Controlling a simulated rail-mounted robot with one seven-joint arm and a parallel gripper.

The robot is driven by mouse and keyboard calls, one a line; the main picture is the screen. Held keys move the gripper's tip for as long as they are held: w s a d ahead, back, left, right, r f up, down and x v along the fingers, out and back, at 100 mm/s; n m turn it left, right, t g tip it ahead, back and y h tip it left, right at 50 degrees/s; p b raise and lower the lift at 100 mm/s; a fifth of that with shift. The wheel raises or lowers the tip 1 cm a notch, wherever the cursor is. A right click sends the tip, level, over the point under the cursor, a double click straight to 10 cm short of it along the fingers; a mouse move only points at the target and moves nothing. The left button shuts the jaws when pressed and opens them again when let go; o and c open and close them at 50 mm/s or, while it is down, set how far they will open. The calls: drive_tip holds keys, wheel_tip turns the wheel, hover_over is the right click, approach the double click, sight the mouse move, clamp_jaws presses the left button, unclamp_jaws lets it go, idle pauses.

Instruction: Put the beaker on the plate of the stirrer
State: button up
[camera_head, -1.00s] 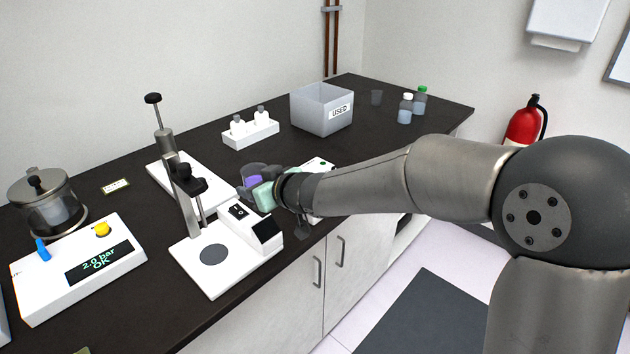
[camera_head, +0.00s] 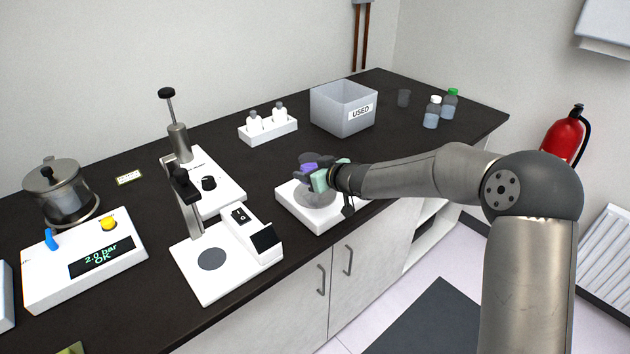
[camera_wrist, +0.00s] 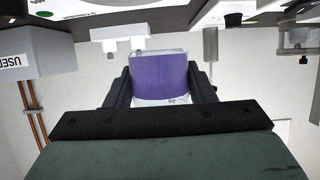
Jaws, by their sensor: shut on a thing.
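The beaker (camera_head: 309,168), clear with a purple patch or contents, is in my gripper. In the wrist view the beaker (camera_wrist: 160,78) sits between the two black fingers of my gripper (camera_wrist: 162,84), which are shut on its sides. In the head view my gripper (camera_head: 322,176) is over the white stirrer (camera_head: 317,221), with a grey round area below the beaker. I cannot tell whether the beaker's base touches the plate. The gripper partly hides the stirrer's right side.
A white stand device (camera_head: 222,276) with a grey disc is left of the stirrer. Behind are a white bottle rack (camera_head: 268,131) and the grey USED bin (camera_head: 343,112). A white pressure unit (camera_head: 83,262) is at far left. Bottles (camera_head: 432,113) stand at back right.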

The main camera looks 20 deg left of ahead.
drive_tip(key=w+f, duration=0.2)
drive_tip(key=f, duration=0.1)
drive_tip(key=shift+w+d, duration=0.1)
drive_tip(key=shift+w, duration=0.1)
drive_tip(key=shift+w+f, duration=0.1)
drive_tip(key=shift+f, duration=1.45)
drive_tip(key=shift+f, duration=0.15)
drive_tip(key=o, duration=1.4)
drive_tip(key=shift+c, duration=0.2)
